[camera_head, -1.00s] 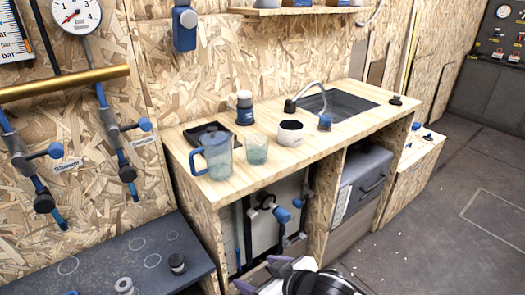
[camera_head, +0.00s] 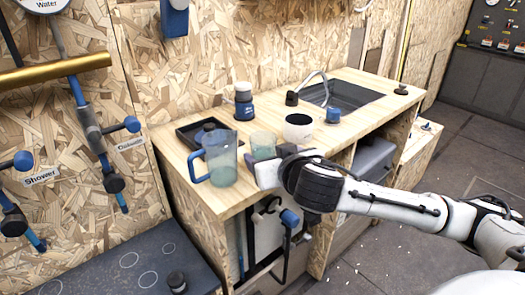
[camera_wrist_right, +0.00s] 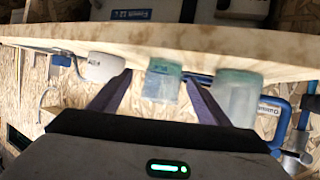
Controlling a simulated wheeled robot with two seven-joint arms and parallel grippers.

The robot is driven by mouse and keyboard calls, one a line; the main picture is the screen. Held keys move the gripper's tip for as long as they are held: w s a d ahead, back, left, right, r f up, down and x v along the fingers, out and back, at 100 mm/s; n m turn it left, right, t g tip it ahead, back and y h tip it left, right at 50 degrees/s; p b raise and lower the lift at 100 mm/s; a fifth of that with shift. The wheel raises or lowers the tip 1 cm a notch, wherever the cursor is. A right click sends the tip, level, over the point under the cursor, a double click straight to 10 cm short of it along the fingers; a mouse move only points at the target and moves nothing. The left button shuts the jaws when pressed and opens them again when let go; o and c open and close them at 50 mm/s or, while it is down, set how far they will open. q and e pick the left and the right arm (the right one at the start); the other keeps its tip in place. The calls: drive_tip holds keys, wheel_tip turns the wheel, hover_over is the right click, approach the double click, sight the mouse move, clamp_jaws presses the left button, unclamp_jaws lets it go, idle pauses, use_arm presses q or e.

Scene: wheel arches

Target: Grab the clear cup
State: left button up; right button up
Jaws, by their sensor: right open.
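The clear cup (camera_head: 263,145) is a greenish see-through tumbler standing upright on the wooden counter, between the clear blue-handled pitcher (camera_head: 220,158) and a white cup (camera_head: 298,128). My right gripper (camera_head: 262,172) is at the counter's front edge, just in front of the clear cup, and covers its lower part. In the right wrist view, which looks upside down, the open fingers (camera_wrist_right: 158,84) point at the clear cup (camera_wrist_right: 163,80). It shows between them, and I see no contact. My left gripper is not in view.
The pitcher (camera_wrist_right: 239,98) stands close beside one finger in the wrist view, and the white cup (camera_wrist_right: 96,67) is near the other. A black tray (camera_head: 192,133) and a blue-and-white container (camera_head: 243,104) are behind. The sink (camera_head: 345,94) is at the right.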

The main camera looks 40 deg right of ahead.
sight(263, 149)
drive_tip(key=x, duration=0.5)
drive_tip(key=shift+w+a+r, duration=0.15)
drive_tip(key=shift+a+r, duration=0.05)
drive_tip(key=shift+r, duration=0.1)
drive_tip(key=c, duration=1.2)
drive_tip(key=shift+o, duration=0.2)
drive_tip(key=shift+r, duration=0.1)
